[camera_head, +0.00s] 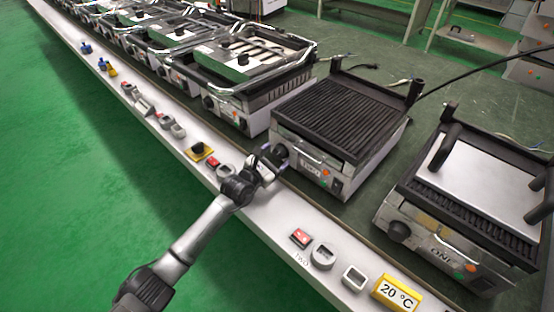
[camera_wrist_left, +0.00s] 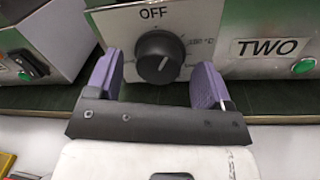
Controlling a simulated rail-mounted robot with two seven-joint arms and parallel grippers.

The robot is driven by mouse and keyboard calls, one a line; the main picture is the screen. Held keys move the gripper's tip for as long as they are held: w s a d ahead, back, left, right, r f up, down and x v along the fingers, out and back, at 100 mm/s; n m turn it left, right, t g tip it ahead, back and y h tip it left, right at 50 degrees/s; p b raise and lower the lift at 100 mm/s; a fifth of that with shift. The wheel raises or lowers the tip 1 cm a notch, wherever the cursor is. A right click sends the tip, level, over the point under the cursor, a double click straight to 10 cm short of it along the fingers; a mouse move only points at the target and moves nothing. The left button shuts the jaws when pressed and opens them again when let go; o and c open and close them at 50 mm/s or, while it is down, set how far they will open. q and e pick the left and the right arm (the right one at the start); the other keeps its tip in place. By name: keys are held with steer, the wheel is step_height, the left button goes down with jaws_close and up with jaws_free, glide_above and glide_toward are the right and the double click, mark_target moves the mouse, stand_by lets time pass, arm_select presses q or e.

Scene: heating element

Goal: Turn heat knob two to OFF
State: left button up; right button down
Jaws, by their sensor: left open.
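Heat knob two is a black round knob (camera_wrist_left: 160,57) on the silver front panel of the grill labelled TWO (camera_wrist_left: 270,47). In the left wrist view, "OFF" is printed above it and a temperature marking lies to its upper right. A short pale line shows on its face, slightly slanted. In the head view the knob (camera_head: 281,150) is at the left end of the grill's front. My left gripper (camera_head: 270,158) is in front of it. In the left wrist view the gripper's purple fingers (camera_wrist_left: 158,64) are open, one on each side of the knob, with visible gaps.
Grill ONE (camera_head: 455,200) stands to the right, and more grills (camera_head: 250,75) line the bench to the left. The white front ledge (camera_head: 270,215) carries red switches, grey sockets and a yellow 20 °C display (camera_head: 395,293). Green floor lies in front.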

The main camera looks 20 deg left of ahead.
arm_select(q)
steer(key=shift+w+d, duration=0.2)
steer(key=shift+w, duration=0.3)
steer(key=c, duration=0.9)
steer(key=n+p, duration=0.2)
steer(key=shift+r+n, duration=0.25)
steer(key=shift+n, duration=0.05)
steer(key=shift+a+f+n+p, duration=0.1)
steer(key=shift+f+n+p, duration=0.05)
steer(key=shift+n+p, duration=1.35)
steer(key=shift+n+g, duration=0.3)
